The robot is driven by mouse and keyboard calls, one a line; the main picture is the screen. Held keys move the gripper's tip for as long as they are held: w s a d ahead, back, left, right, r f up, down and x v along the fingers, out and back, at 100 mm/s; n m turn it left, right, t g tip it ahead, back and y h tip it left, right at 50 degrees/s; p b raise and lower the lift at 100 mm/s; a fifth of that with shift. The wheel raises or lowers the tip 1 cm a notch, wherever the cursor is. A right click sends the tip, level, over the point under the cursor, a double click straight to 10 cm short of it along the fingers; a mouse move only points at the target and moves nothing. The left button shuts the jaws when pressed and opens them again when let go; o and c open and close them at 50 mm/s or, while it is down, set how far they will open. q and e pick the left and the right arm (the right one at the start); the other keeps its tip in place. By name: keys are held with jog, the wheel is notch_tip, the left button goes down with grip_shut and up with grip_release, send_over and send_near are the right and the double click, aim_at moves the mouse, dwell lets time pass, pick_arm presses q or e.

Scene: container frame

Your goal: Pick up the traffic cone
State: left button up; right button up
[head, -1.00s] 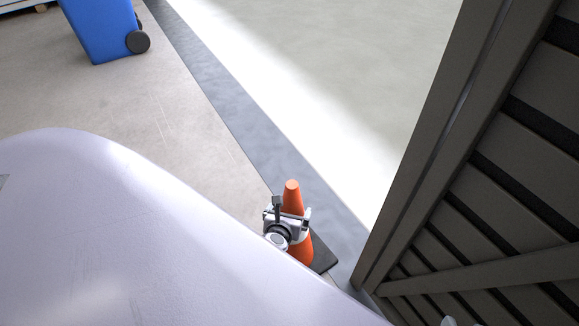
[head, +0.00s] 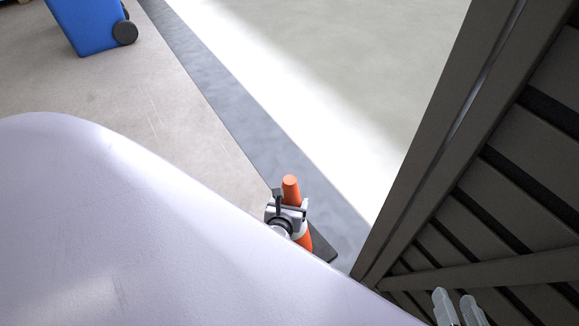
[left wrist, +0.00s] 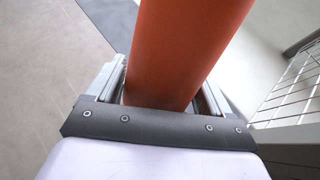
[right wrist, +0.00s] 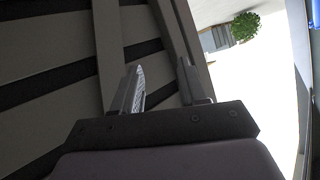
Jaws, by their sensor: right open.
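The orange traffic cone (head: 291,188) with a white band stands on its dark square base at the lower middle of the head view, part hidden by my left gripper (head: 288,207). In the left wrist view the orange cone (left wrist: 187,40) rises large between the two fingers of my left gripper (left wrist: 164,85). The fingers lie close along both its sides; I cannot tell whether they press on it. My right gripper (head: 456,296) is open and empty at the lower right, in front of the slatted wall. It also shows open in the right wrist view (right wrist: 160,75).
A dark slatted wall (head: 510,180) stands close on the right, near the cone and my right gripper. A blue wheeled bin (head: 85,25) stands at the upper left. The floor between bin and cone is clear. A wire rack (left wrist: 290,90) shows in the left wrist view.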

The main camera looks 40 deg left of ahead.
pick_arm(q)
jog(key=c, duration=1)
jog(key=shift+w+r, duration=0.15)
grip_shut()
pick_arm(e)
jog(key=shift+s+d+f, duration=0.1)
pick_arm(q)
jog(key=shift+r, duration=0.1)
